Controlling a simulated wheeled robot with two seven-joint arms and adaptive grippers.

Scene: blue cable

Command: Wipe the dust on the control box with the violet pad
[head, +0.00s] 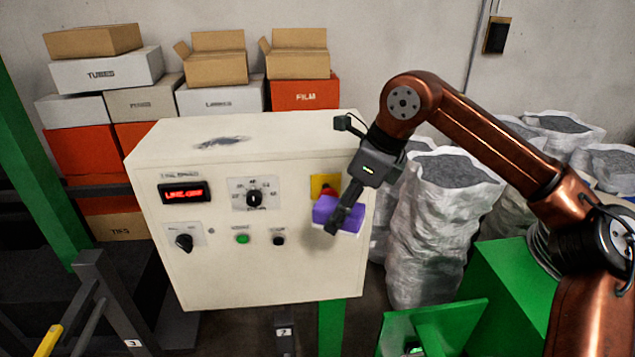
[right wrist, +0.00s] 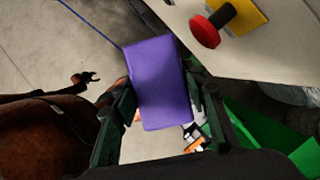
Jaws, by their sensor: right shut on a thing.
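The cream control box (head: 200,265) stands in the middle of the head view. A dark dust smudge (head: 222,142) lies on its top face, left of centre. My right gripper (head: 338,218) is shut on the violet pad (head: 323,209) in front of the box's right side, below the top. The pad covers part of the front near the red stop button; I cannot tell whether it touches. In the right wrist view the pad (right wrist: 160,85) sits between both fingers. My left gripper (right wrist: 90,77) shows small there, with its fingers apart and empty.
A red stop button (right wrist: 206,30) on a yellow plate sticks out from the box front close to the pad. The display, knobs and small buttons are further left. Boxes (head: 105,75) stand behind, grey sacks (head: 435,220) at right. A blue cable (right wrist: 92,24) runs across the floor.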

